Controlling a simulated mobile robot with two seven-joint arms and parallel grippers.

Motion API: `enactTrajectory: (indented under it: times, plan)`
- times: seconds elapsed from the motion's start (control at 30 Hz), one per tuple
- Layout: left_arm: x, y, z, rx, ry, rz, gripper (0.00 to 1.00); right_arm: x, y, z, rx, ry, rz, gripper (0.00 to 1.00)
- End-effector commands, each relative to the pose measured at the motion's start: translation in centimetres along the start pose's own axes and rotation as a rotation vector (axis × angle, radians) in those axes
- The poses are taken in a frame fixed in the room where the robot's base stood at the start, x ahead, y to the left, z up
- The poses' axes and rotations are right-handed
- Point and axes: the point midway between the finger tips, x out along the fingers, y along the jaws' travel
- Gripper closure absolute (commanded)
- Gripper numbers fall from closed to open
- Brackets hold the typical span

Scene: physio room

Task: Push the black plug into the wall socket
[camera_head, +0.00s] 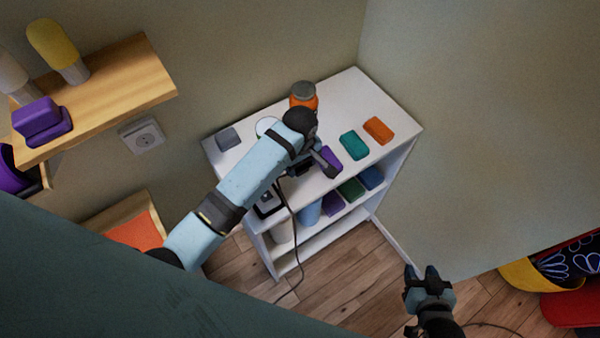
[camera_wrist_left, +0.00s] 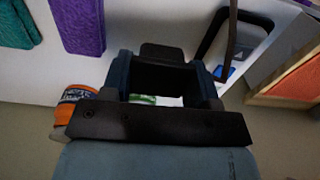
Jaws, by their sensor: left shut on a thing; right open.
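The wall socket (camera_head: 146,138) is a pale square plate on the wall at the left, below the wooden shelf; nothing is plugged in. My left gripper (camera_head: 308,170) is above the white shelf unit, well to the right of the socket. It is shut on the black plug (camera_head: 297,172), which is mostly hidden by the dark fingers. A black cord (camera_head: 290,215) hangs from there to the floor. The left wrist view shows the left gripper's dark fingers (camera_wrist_left: 165,82); the plug is hard to tell from them there. My right gripper (camera_head: 425,275) is open and empty, low at the right.
The white shelf unit (camera_head: 350,87) carries an orange jar (camera_head: 304,95) and grey, purple, teal (camera_head: 354,145) and orange blocks (camera_head: 378,130). The wooden shelf (camera_head: 125,80) with purple blocks and a yellow-topped roller (camera_head: 55,48) juts out above the socket. Wall between socket and unit is clear.

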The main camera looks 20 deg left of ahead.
Motion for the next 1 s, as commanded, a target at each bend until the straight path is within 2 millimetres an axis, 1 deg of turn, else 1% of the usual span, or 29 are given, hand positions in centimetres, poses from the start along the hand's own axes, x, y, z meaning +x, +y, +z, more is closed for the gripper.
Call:
enactTrajectory:
  times: [0.03, 0.1, 0.23, 0.27, 0.3, 0.37, 0.4, 0.6, 0.8, 1.0]
  plan:
    - [-1.7, 0.2, 0.0, 0.0, 0.001, 0.008, 0.66, 0.1, 0.1, 0.2, -0.007, 0.001, -0.002, 0.57]
    - [-3.9, 0.2, 0.0, 0.001, 0.0, 0.008, 0.66, 0.0, 0.1, 0.3, -0.015, 0.002, -0.005, 0.57]
    - [-7.3, 0.1, 0.0, 0.001, 0.001, 0.006, 0.66, 0.0, 0.1, 0.6, -0.018, 0.0, -0.007, 0.57]
    - [-8.3, 0.1, 0.0, 0.0, 0.001, 0.007, 0.66, -0.1, 0.1, 0.4, -0.018, 0.0, -0.007, 0.57]
    - [-9.6, 0.1, 0.0, 0.0, 0.001, 0.004, 0.66, -0.6, 0.0, -0.2, -0.014, -0.003, -0.008, 0.57]
    - [-11.1, 0.1, 0.0, 0.001, 0.001, 0.004, 0.66, -0.8, 0.0, -0.5, -0.004, -0.006, -0.005, 0.57]
    - [-11.0, 0.2, -0.2, 0.005, 0.008, 0.007, 0.66, -0.5, 0.0, -0.1, 0.004, -0.006, -0.002, 0.57]
    - [-12.4, 0.7, -0.2, 0.011, 0.015, 0.025, 0.66, -0.3, -0.2, 0.0, 0.024, -0.007, 0.004, 0.57]
    - [-13.0, 0.4, -0.1, 0.008, 0.008, 0.014, 0.66, -0.1, -0.2, -0.3, 0.028, -0.004, 0.005, 0.57]
    - [-13.1, 0.1, 0.0, 0.002, 0.001, 0.002, 0.66, 0.0, -0.1, -0.3, 0.024, -0.004, 0.006, 0.57]
